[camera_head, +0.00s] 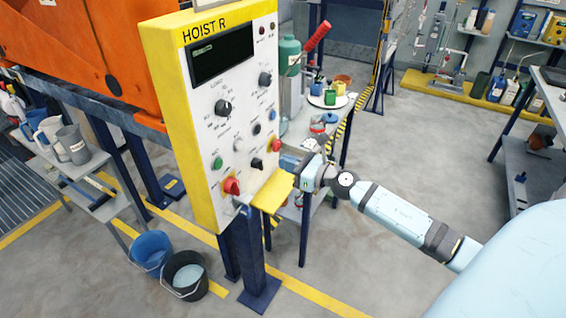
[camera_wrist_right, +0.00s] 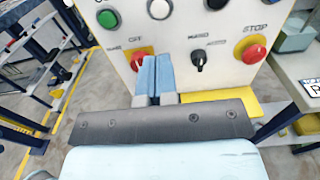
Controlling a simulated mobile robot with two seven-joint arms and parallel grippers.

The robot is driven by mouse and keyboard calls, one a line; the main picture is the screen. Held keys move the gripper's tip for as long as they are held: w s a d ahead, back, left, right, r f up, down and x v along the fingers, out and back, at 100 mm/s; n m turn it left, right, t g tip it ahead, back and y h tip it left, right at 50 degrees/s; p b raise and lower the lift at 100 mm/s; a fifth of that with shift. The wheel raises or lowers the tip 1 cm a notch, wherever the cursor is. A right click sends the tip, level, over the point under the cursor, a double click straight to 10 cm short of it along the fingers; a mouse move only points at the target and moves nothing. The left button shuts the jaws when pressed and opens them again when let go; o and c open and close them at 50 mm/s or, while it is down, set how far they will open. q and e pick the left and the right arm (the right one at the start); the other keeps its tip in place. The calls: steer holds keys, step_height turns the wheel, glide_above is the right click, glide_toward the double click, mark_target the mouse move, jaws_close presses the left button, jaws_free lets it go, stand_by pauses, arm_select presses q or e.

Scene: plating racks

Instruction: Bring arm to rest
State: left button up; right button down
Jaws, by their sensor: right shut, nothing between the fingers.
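My right arm (camera_head: 400,215) reaches in from the lower right of the head view toward the control panel (camera_head: 185,130) labelled HOIST R. My right gripper (camera_head: 286,162) is at the panel's lower right side, above the yellow ledge (camera_head: 273,192). In the wrist view its two blue fingers (camera_wrist_right: 155,72) are together and hold nothing. They point at the panel face between a red knob (camera_wrist_right: 138,60) and a black knob (camera_wrist_right: 197,60). I cannot tell whether the tips touch the panel. My left gripper is not in view.
Behind the panel a table holds a round tray (camera_head: 328,101) with small pots and a green bottle (camera_head: 289,52). Blue (camera_head: 150,250) and black (camera_head: 185,275) buckets stand at lower left. A shelf (camera_head: 75,175) carries jugs. Floor right of the panel is open.

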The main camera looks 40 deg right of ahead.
stand_by(0.6)
steer(key=s+a+f+n+g+h+p, duration=0.2)
steer(key=s+a+f+n, duration=0.6)
steer(key=n, duration=0.9)
steer(key=s+a+f+n+g+h+p, duration=0.1)
steer(key=s+a+f+n+g+p, duration=0.2)
steer(key=s+a+f+n, duration=0.6)
steer(key=s+a+n, duration=0.3)
steer(key=s+n, duration=0.4)
steer(key=n, duration=0.1)
steer(key=shift+a+g+h+p, duration=0.25)
steer(key=shift+g+h+p, duration=0.05)
steer(key=shift+h+p, duration=0.1)
steer(key=shift+s, duration=0.1)
